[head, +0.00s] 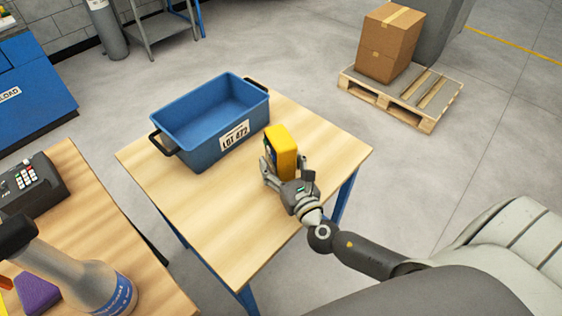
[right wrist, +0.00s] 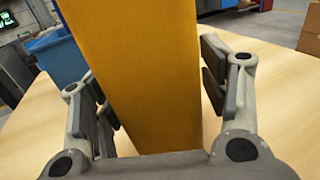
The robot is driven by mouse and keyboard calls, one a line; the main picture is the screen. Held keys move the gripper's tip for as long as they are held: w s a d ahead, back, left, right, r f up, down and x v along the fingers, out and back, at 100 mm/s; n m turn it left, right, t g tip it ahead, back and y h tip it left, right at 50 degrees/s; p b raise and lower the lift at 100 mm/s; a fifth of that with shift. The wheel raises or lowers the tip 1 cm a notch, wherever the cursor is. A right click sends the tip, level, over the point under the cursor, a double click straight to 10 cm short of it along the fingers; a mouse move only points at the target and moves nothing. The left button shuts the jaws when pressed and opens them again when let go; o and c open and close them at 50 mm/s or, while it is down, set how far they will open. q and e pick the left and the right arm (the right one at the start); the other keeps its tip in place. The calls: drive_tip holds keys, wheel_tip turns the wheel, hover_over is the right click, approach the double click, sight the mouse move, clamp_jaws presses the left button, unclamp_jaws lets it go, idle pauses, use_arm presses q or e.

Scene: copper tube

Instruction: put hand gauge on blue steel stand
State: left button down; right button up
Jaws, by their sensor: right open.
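The yellow hand gauge (head: 284,151) stands upright on the wooden top of the blue steel stand (head: 232,221), right of the blue bin. My right gripper (head: 276,174) is at the gauge, on its near side. In the right wrist view the gauge (right wrist: 140,70) fills the space between the fingers of my right gripper (right wrist: 160,100). The fingers are open on either side of it, with a visible gap on the right side. The gauge's lower end is close to the tabletop; its exact contact is hidden by the gripper. My left gripper is not in view.
A second wooden table (head: 70,215) at left holds a keypad device (head: 28,182) and a bottle (head: 75,275). The stand's front left area is bare. A carton (head: 388,45) sits on a pallet behind.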

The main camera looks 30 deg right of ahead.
drive_tip(key=shift+r, duration=0.1)
drive_tip(key=shift+s, duration=0.15)
drive_tip(key=s, duration=0.3)
drive_tip(key=s+b, duration=0.1)
drive_tip(key=s, duration=0.6)
drive_tip(key=shift+s+a, duration=0.1)
drive_tip(key=shift+a, duration=0.2)
drive_tip(key=shift+s, duration=0.75)
drive_tip(key=shift+r, duration=0.1)
